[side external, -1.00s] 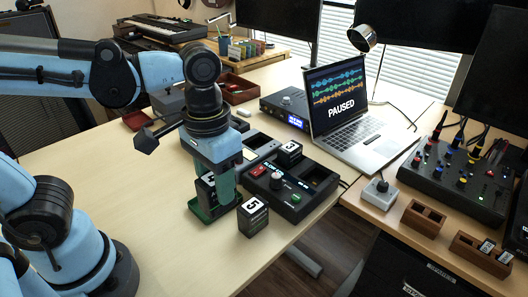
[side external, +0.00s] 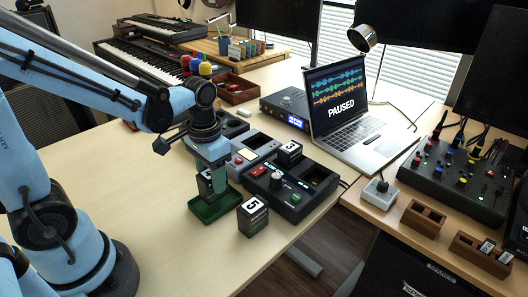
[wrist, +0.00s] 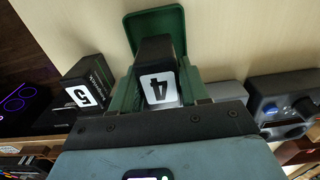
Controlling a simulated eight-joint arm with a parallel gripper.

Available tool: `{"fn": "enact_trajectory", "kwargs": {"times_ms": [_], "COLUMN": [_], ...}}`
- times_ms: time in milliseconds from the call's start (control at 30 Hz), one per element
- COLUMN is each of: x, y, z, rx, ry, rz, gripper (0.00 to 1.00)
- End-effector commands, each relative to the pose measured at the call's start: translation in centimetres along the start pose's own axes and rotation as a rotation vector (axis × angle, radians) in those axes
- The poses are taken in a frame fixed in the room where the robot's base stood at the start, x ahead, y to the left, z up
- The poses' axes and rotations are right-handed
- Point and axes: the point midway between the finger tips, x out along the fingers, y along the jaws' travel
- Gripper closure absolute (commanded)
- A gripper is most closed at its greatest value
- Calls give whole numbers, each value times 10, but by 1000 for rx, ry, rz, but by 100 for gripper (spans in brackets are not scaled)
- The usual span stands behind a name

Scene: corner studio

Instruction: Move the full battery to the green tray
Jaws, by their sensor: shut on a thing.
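My gripper (side external: 214,183) is shut on a black battery with a white label reading 4. In the side external view this battery (side external: 206,185) is between the fingers, over the green tray (side external: 205,213). In the wrist view the battery (wrist: 158,58) is held between the green fingers, with the tray (wrist: 133,28) behind it. Its lower end seems to be at or just above the tray; I cannot tell whether it touches. A battery labelled 5 (side external: 252,217) stands on the table beside the tray. A third battery (side external: 289,153) sits in the black charger (side external: 294,207).
A grey device (side external: 247,156) lies behind the tray, close to my gripper. The laptop (side external: 342,110) reads PAUSED. A grey box with a knob (side external: 379,194) and wooden holders (side external: 423,220) stand on the right desk. The table's left front is clear.

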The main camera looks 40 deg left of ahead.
Motion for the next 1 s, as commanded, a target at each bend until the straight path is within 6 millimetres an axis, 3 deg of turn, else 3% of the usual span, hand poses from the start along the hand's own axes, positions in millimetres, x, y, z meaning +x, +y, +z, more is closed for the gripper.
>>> {"fn": "enact_trajectory", "kwargs": {"times_ms": [200, 667, 700, 867, 1000], "x": [21, 26, 27, 26, 26], "y": [0, 0, 0, 0, 0], "z": [0, 0, 0, 0, 0], "rx": [0, 0, 0, 0, 0], "ry": [0, 0, 0, 0, 0], "rz": [0, 0, 0, 0, 0], "gripper": [98, 98, 52, 30, 30]}}
